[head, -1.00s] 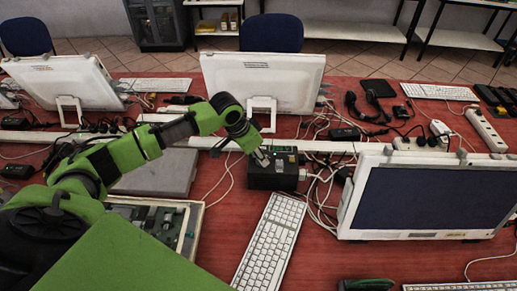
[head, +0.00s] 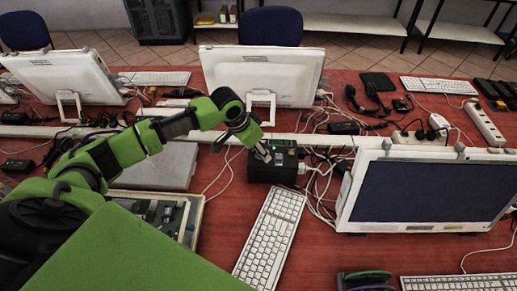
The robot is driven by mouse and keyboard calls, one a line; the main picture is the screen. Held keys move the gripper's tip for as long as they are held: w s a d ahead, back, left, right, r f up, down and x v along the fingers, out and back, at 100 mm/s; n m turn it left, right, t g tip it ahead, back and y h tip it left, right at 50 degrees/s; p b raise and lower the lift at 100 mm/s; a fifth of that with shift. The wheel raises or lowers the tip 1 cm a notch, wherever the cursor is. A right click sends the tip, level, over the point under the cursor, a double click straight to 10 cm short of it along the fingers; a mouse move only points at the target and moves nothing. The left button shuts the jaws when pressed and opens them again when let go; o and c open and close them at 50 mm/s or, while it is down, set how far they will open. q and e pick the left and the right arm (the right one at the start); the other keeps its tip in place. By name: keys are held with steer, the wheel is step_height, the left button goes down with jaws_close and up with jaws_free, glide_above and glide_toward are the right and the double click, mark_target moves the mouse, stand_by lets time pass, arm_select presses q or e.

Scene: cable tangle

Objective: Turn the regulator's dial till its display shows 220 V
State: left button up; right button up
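The regulator (head: 272,174) is a black box on the red table, behind the white keyboard. Its top carries a small panel with green-lit parts (head: 281,143); any digits there are too small to read. My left gripper (head: 263,154) reaches down from the upper left to the regulator's top left part, with its fingertips at or just above the panel. The dial is not clearly visible near the fingertips. Whether the fingers are closed on it cannot be told. My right gripper is out of view.
A white keyboard (head: 270,240) lies in front of the regulator. A monitor (head: 430,195) stands to the right, with tangled white cables (head: 320,190) between. A grey laptop-like slab (head: 155,170) and an open circuit case (head: 190,222) lie left. Another monitor (head: 262,75) stands behind.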

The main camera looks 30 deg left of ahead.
arm_select(q)
steer(key=v, duration=1.2)
